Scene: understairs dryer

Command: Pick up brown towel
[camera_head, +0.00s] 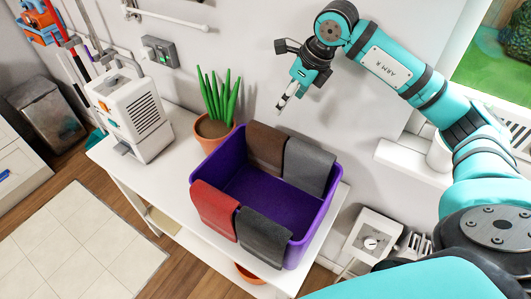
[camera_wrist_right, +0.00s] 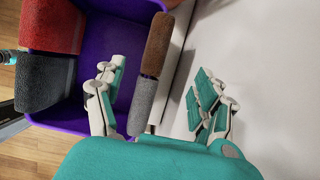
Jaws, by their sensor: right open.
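The brown towel (camera_head: 266,147) hangs folded over the back rim of a purple bin (camera_head: 188,168), left of a grey towel (camera_head: 308,166). In the right wrist view the brown towel (camera_wrist_right: 158,45) and the grey towel (camera_wrist_right: 143,106) lie end to end along the rim. My right gripper (camera_head: 288,97) is above the bin's back edge, apart from the towels. In its wrist view the right gripper (camera_wrist_right: 158,82) is open and empty, with its fingers on either side of the rim line, nearer the grey towel. My left gripper is not in view.
A red towel (camera_head: 214,209) and a dark grey towel (camera_head: 262,236) hang on the bin's front rim. The bin stands on a white table (camera_head: 177,222) close to the wall. A potted plant (camera_head: 214,128) and a white appliance (camera_head: 131,112) stand left of it.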

